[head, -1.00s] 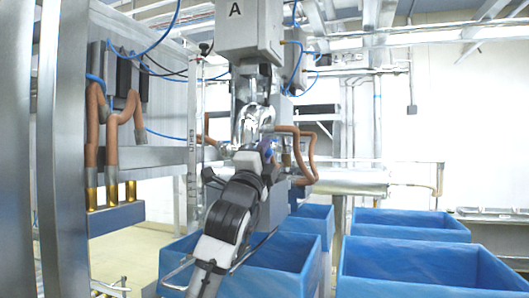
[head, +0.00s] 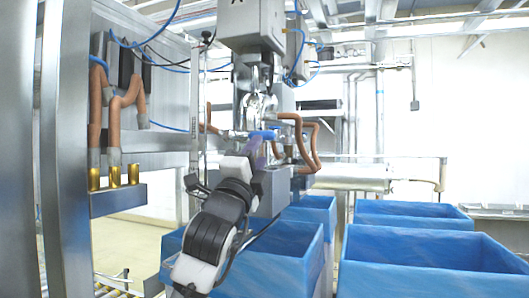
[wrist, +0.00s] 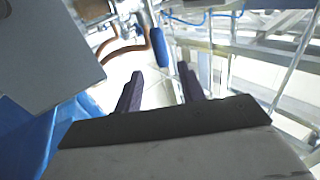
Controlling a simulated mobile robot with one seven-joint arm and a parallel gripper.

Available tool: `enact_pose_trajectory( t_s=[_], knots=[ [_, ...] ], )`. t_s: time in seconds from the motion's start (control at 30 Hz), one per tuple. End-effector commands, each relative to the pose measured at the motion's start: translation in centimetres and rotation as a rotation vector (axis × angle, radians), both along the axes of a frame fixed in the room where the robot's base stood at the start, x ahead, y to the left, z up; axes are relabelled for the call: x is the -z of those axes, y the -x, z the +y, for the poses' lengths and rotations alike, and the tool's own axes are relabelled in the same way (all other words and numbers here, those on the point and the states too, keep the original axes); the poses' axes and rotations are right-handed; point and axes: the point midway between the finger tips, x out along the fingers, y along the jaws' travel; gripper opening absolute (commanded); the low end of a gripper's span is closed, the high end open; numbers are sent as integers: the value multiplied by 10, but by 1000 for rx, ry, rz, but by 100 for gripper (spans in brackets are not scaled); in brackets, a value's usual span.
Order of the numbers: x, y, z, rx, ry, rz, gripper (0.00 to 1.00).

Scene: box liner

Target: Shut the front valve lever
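A valve lever with a blue grip (head: 262,134) shows on the metal filling head (head: 257,105) in the head view. In the wrist view the blue lever grip (wrist: 158,48) hangs from metal fittings, just beyond and between the lines of my two dark fingers. My gripper (wrist: 160,76) is open, with nothing seen between its fingers. In the head view my gripper (head: 256,148) is close below the blue grip, partly hidden by my own arm. I cannot tell whether a finger touches the grip.
Brown hoses (head: 308,150) hang to the right of the filling head. Blue boxes stand below, one (head: 285,262) under my arm and a larger one (head: 430,262) to the right. A grey housing (wrist: 45,50) fills the wrist view's upper left. A metal post (head: 65,150) stands at left.

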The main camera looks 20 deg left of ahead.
Motion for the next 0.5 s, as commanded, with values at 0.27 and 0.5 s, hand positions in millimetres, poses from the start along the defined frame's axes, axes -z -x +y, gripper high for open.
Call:
enact_pose_trajectory(
  t_s=[0.27, 0.5],
  knots=[
    [31, 44, -2, -1, -1, 0, 40],
    [37, 55, -3, 1, 0, 1, 40]
  ],
)
